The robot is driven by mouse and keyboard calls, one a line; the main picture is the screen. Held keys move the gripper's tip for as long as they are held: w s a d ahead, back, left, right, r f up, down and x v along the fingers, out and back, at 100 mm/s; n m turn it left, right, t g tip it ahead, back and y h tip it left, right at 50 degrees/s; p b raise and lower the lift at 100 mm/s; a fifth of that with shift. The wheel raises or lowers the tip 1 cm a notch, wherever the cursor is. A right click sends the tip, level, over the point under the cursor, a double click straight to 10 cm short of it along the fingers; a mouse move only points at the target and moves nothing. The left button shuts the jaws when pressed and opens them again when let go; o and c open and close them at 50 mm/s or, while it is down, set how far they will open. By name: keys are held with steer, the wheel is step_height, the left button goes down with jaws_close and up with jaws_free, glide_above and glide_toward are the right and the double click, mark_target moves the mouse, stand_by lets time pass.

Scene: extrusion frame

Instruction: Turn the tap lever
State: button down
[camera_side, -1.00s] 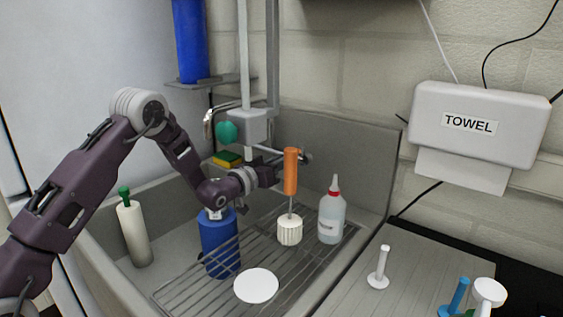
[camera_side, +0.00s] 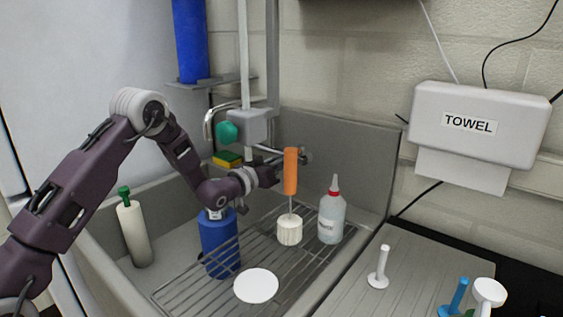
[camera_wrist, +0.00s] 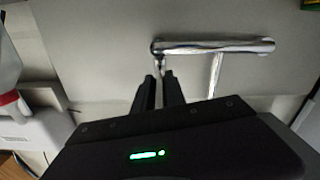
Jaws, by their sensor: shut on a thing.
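The chrome tap lever (camera_wrist: 215,46) runs across the upper wrist view, with a short chrome stub hanging from its left end. My gripper (camera_wrist: 160,78) points at that end, its two dark fingers close together on the stub. In the side view, a chrome bar of the tap (camera_side: 268,150) shows just above my gripper (camera_side: 278,171). The fingertips there are partly hidden behind an orange-handled brush (camera_side: 290,172), so the contact is clearer in the wrist view.
The brush, a red-capped bottle (camera_side: 331,218), a blue container (camera_side: 219,250) and a white disc (camera_side: 256,286) are on or around the sink's wire rack (camera_side: 190,292). A green knob (camera_side: 227,132) and a sponge (camera_side: 227,159) are behind. A white bottle (camera_side: 134,233) stands left.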

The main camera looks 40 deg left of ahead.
steer(key=n+y, duration=0.1)
steer(key=d+n+y, duration=0.1)
steer(key=y, duration=0.1)
steer(key=d+n+y, duration=0.1)
steer(key=shift+w+d+g+y, duration=0.2)
steer(key=shift+d+g+y, duration=0.05)
steer(key=shift+g+y, duration=0.05)
steer(key=c, duration=1.4)
jaws_free()
steer(key=shift+o, duration=0.2)
step_height(320, 180, up, 10)
steer(key=shift+c, duration=0.5)
